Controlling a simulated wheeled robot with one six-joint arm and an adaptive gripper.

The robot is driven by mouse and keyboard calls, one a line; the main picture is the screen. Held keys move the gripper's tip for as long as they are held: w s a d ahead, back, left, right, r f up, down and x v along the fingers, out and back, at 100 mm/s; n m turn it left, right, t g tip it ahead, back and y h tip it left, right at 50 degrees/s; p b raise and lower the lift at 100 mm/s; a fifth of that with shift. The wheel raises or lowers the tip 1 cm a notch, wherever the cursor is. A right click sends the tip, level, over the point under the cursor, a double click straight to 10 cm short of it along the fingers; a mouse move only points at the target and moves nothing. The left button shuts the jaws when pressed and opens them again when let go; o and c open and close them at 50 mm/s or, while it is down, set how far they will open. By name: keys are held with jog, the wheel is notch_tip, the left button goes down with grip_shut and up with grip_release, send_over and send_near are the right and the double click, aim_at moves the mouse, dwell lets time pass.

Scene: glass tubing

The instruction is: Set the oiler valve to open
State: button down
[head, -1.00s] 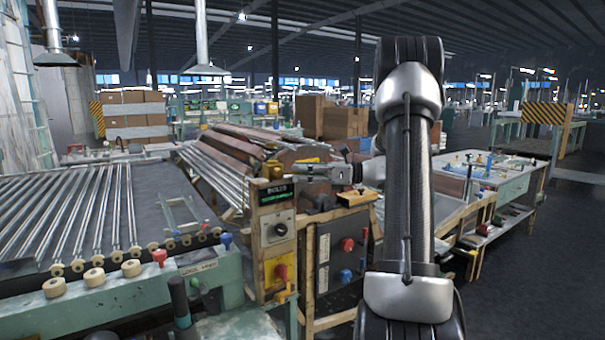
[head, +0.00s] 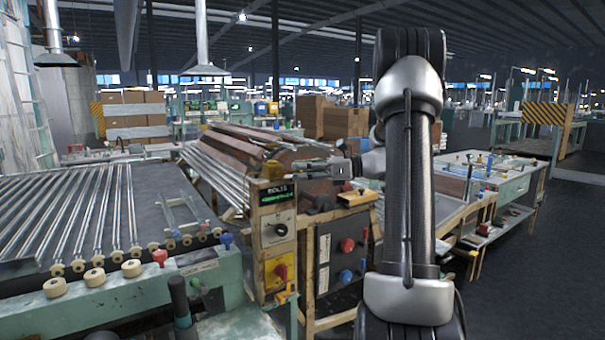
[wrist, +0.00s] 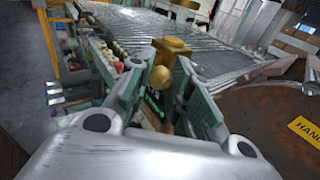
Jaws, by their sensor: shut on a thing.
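The oiler valve appears to be the small brass fitting (head: 272,170) on top of the yellow control post in the head view. In the wrist view its brass body (wrist: 173,48) stands just beyond my fingertips, and a round brass knob (wrist: 162,79) sits between the two fingers. My gripper (head: 292,170) reaches in from the right at the height of the fitting. In the wrist view my gripper (wrist: 161,72) is closed in around the brass part. The fingers hide part of the valve, and I cannot read its handle position clearly.
A roller table (head: 160,215) with glass tubes is at left. A yellow hand-warning label (wrist: 306,131) lies close on the right.

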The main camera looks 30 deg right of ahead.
jog(key=r+n+h, duration=0.1)
jog(key=r+n+g+h, duration=0.1)
jog(key=h, duration=0.1)
jog(key=shift+a+r, duration=0.25)
jog(key=shift+a, duration=0.15)
jog(key=shift+a+r+n+g+h, duration=0.45)
jog(key=shift+r+n+h, duration=0.2)
jog(key=shift+h, duration=0.55)
jog(key=shift+s+a+r+n+g+h, duration=0.1)
jog(key=shift+a+r+n+h, duration=0.35)
jog(key=shift+h, duration=0.65)
jog(key=shift+w+a+r+n+g+h, duration=0.1)
jog(key=shift+a+n+h, duration=0.5)
jog(key=shift+h, duration=0.5)
jog(key=shift+s+a+r+n+g+h, duration=0.1)
jog(key=shift+a+r+n+h, duration=0.25)
jog(key=shift+a+h, duration=0.55)
jog(key=shift+d+h, duration=0.15)
jog(key=shift+h, duration=0.15)
jog(key=c, duration=1.3)
grip_release()
jog(key=shift+o, duration=0.2)
jog(key=shift+f, duration=0.1)
